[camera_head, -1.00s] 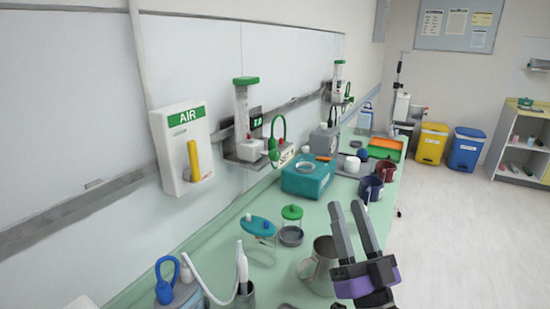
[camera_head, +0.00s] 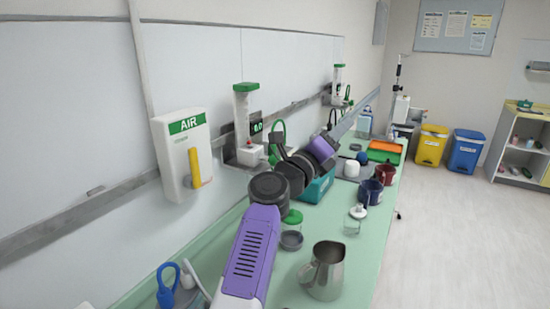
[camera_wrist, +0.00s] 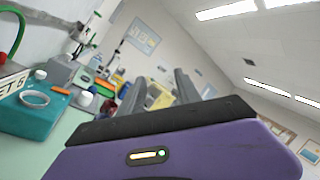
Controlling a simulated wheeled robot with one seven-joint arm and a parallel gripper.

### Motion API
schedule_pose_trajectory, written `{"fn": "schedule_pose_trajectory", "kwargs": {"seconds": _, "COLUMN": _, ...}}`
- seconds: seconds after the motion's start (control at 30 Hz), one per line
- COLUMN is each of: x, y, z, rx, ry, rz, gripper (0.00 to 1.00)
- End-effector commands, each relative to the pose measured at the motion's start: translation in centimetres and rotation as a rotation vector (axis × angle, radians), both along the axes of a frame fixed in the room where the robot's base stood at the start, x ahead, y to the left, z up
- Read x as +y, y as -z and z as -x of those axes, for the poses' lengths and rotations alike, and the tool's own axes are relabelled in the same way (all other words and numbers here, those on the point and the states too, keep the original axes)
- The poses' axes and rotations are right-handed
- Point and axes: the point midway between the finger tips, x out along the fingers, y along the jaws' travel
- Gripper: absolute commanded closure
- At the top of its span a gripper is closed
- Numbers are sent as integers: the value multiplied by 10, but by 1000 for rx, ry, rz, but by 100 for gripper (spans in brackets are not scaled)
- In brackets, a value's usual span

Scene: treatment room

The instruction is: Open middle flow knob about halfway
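The middle flow unit is a clear tube with a green cap (camera_head: 244,90) on the wall rail, beside a small dark display with green digits. A white knob-like block (camera_head: 250,154) sits at its base; its setting is too small to read. My gripper (camera_head: 340,122) is to the right of this unit, pointing away along the counter, touching nothing visible. In the wrist view its two dark fingers (camera_wrist: 165,80) stand apart with nothing between them.
The AIR panel (camera_head: 182,155) with a yellow handle is left on the wall. Another green-capped flow unit (camera_head: 338,80) is farther back. The floor at right is clear.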

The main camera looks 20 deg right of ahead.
Motion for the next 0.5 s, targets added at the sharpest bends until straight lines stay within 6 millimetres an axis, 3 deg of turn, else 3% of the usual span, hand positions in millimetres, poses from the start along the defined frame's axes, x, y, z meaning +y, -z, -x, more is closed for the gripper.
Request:
{"fn": "schedule_pose_trajectory", "kwargs": {"seconds": 0.17, "x": 50, "y": 25, "z": -44, "rx": -155, "ry": -95, "rz": -400, "gripper": 60}}
{"fn": "schedule_pose_trajectory", "kwargs": {"seconds": 0.3, "x": 105, "y": 47, "z": -72, "rx": -261, "ry": -144, "rz": -702, "gripper": 60}}
{"fn": "schedule_pose_trajectory", "kwargs": {"seconds": 0.43, "x": 152, "y": 66, "z": -87, "rx": -349, "ry": -155, "rz": -934, "gripper": 60}}
{"fn": "schedule_pose_trajectory", "kwargs": {"seconds": 0.5, "x": 160, "y": 75, "z": -89, "rx": -381, "ry": -143, "rz": -993, "gripper": 60}}
